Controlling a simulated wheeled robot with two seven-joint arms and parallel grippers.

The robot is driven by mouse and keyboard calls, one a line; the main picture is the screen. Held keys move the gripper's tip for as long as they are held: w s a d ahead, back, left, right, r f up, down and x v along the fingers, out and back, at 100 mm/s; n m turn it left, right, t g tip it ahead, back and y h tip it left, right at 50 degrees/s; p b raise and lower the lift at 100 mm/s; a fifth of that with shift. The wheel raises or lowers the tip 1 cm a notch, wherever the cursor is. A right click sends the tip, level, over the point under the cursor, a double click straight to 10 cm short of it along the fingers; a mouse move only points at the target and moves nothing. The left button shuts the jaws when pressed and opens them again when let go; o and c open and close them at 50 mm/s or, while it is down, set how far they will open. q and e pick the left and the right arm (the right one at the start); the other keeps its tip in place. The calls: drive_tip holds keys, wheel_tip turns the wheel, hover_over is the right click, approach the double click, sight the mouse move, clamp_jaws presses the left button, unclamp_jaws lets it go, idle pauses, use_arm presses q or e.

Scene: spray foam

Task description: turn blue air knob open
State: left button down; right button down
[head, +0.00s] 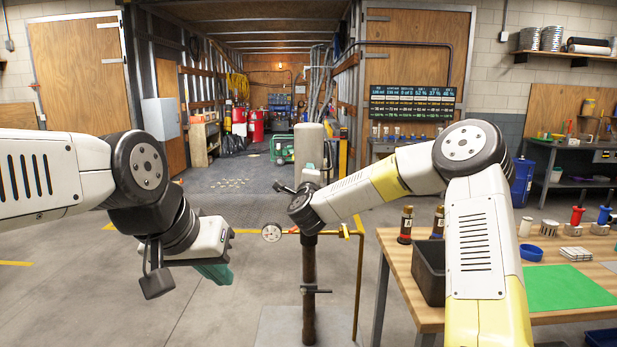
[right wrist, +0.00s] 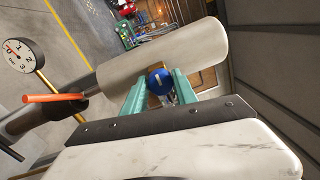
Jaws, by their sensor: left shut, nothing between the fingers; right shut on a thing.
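The blue air knob (right wrist: 160,80) shows in the right wrist view, in front of a pale grey cylinder (right wrist: 165,55). The teal fingers of my right gripper (right wrist: 160,90) are on either side of the knob and shut on it. The knob has a pale mark on its face. In the head view the cylinder (head: 309,148) stands upright above a dark post (head: 309,265), and my right arm hides the knob. My left gripper (head: 217,273) is shut and empty, low over the floor left of the post.
A round gauge (head: 271,232) sits left of the post, on a yellow pipe (head: 360,270). An orange handle (right wrist: 55,98) shows near the cylinder's lower end. A wooden table (head: 400,290) with a dark bin (head: 428,270) and bottles stands at right. The floor at left is clear.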

idle(0.5)
drive_tip(key=c, duration=1)
unclamp_jaws()
drive_tip(key=s, duration=0.8)
drive_tip(key=shift+f, duration=0.3)
